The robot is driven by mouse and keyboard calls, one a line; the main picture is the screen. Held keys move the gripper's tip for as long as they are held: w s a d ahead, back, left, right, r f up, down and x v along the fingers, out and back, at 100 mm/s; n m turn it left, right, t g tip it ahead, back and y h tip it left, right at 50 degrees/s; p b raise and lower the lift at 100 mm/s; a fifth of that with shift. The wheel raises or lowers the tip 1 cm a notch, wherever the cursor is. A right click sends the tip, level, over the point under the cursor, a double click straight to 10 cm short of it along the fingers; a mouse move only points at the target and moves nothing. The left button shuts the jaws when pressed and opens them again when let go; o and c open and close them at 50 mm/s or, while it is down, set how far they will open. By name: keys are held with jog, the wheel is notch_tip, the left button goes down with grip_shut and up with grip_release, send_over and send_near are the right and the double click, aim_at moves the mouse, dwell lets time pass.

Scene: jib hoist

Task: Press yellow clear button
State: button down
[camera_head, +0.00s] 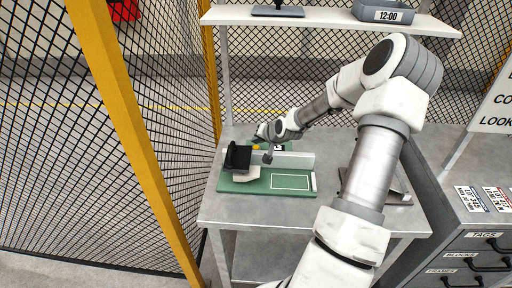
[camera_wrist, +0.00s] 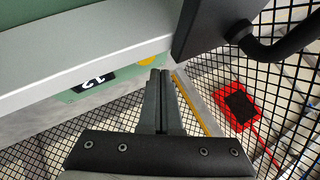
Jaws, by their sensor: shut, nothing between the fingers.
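The yellow button (camera_head: 257,147) sits at the back of the green fixture board (camera_head: 228,186), behind the grey rail. In the wrist view the yellow button (camera_wrist: 147,61) shows just past my fingertips, partly hidden by them. My gripper (camera_wrist: 160,74) is shut and empty, its tips close to the button. I cannot tell whether they touch it. In the head view my gripper (camera_head: 262,131) is small, at the back edge of the board.
The grey rail (camera_head: 297,160) and a black block (camera_head: 238,158) stand on the board. The block also looms at the wrist view's upper right (camera_wrist: 210,25). Mesh fence with a yellow post (camera_head: 130,120) stands left; a shelf (camera_head: 330,17) hangs above the table.

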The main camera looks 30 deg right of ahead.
dwell(0.4)
jog(key=shift+f, duration=0.45)
jog(key=shift+f+b, duration=0.5)
jog(key=shift+b, duration=0.05)
dwell(0.4)
jog(key=shift+r, duration=0.1)
jog(key=shift+r+p, duration=0.8)
notch_tip(320, 180, up, 5)
jog(key=p, duration=0.4)
jog(key=shift+a, duration=0.15)
dwell(0.8)
